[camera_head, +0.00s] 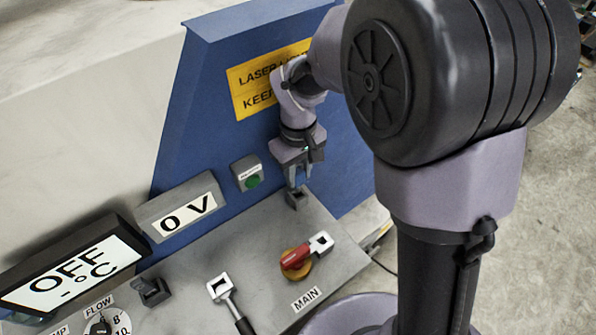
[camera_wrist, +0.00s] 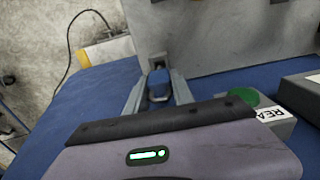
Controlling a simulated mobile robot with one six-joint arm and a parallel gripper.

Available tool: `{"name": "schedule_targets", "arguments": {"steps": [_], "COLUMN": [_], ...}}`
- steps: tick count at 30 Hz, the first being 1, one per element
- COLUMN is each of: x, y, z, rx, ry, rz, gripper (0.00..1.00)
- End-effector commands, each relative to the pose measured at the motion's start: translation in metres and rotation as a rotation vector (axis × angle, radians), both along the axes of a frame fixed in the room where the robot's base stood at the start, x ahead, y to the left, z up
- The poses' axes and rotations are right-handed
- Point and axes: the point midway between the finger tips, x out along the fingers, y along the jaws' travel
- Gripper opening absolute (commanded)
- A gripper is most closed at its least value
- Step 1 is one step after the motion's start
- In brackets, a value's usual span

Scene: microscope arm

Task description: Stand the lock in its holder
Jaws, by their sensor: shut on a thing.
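The lock, a small blue block, is between the two grey fingers of my gripper (camera_wrist: 158,95) in the wrist view (camera_wrist: 158,84). In the head view my gripper (camera_head: 297,180) points down near the blue wall, with the fingers shut on the lock, mostly hidden there. A small dark grey box with an open top, which looks like the holder (camera_head: 295,200), is directly below the fingertips on the grey panel. In the wrist view a grey piece with a dark opening (camera_wrist: 157,62) shows just beyond the lock. I cannot tell whether the lock is inside the holder or just above it.
A red switch handle (camera_head: 295,257) on a yellow base is in front, beside the MAIN label (camera_head: 306,298). A silver-and-black lever (camera_head: 222,291) and a dark bracket (camera_head: 152,291) are further left. A green button box (camera_head: 247,173) stands close left of my gripper.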

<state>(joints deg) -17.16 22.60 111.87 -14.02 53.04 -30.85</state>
Motion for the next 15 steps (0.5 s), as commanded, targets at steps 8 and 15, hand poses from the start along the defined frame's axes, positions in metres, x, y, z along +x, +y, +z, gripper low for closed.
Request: {"name": "schedule_targets", "arguments": {"steps": [8,15], "x": [0.0002,0.0001], "y": [0.0,0.0001], "z": [0.0001,-0.0028], "rx": [0.0,0.0], "ry": [0.0,0.0], "rz": [0.0,0.0], "gripper": [0.0,0.0]}}
